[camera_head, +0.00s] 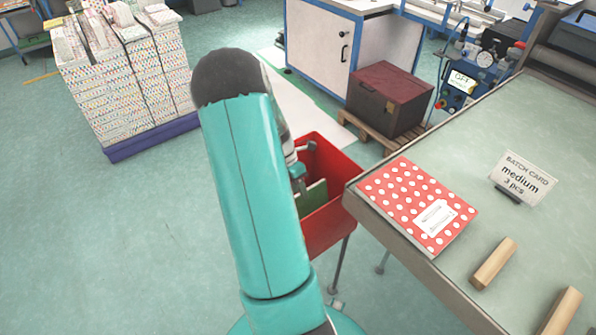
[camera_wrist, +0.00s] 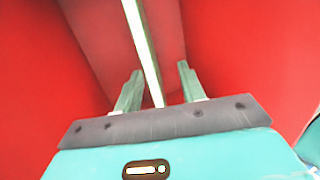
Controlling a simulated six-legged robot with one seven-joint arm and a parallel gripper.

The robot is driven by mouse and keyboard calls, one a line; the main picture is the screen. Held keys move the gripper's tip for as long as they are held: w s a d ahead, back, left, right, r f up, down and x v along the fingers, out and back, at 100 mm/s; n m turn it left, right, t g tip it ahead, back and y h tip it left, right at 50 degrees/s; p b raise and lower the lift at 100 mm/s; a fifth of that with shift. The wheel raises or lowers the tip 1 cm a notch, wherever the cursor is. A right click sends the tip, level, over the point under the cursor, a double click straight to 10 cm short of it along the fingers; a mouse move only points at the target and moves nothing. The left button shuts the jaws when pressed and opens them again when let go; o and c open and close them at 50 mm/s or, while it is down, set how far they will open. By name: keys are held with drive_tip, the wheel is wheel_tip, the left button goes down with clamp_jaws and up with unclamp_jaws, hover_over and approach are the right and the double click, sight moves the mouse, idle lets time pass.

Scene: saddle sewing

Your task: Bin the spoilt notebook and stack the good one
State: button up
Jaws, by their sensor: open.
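A notebook with a green cover (camera_head: 313,197) is inside the red bin (camera_head: 338,228), mostly hidden by the bin wall and my arm. In the wrist view its pale thin edge (camera_wrist: 142,42) runs between my fingers, with a gap on each side. My gripper (camera_wrist: 159,70) is open, with red bin walls around it. In the head view my arm hides most of the gripper. A red notebook with white dots (camera_head: 400,190) and a white label lies flat on the table (camera_head: 470,170), near its left edge.
A batch card (camera_head: 522,178) reading "medium 3 pcs" stands on the table. Two wooden bars (camera_head: 494,263) lie towards the front. A dark red box (camera_head: 388,100) sits on a pallet behind the bin. Stacked paper (camera_head: 125,75) stands at the left.

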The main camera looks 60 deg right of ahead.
wheel_tip(320, 180, up, 18)
drive_tip(key=shift+f, duration=0.25)
idle(1.6)
idle(0.4)
drive_tip(key=w+a+r+m+t+h, duration=0.1)
drive_tip(key=w+a+r+m+t, duration=0.3)
drive_tip(key=a, duration=0.7)
drive_tip(key=w+a+r+m+t+h, duration=0.1)
drive_tip(key=w+a+r+m, duration=0.1)
drive_tip(key=w+a+r, duration=0.65)
drive_tip(key=s+a+m+t, duration=0.2)
drive_tip(key=s+a+m, duration=0.1)
drive_tip(key=a, duration=0.8)
drive_tip(key=s+a+m+t+y, duration=0.1)
drive_tip(key=s+a+m+t, duration=0.1)
drive_tip(key=a, duration=1)
drive_tip(key=shift+s+a+r+m+t, duration=0.2)
drive_tip(key=shift+s+r+m+t, duration=0.2)
drive_tip(key=shift+s+m, duration=0.45)
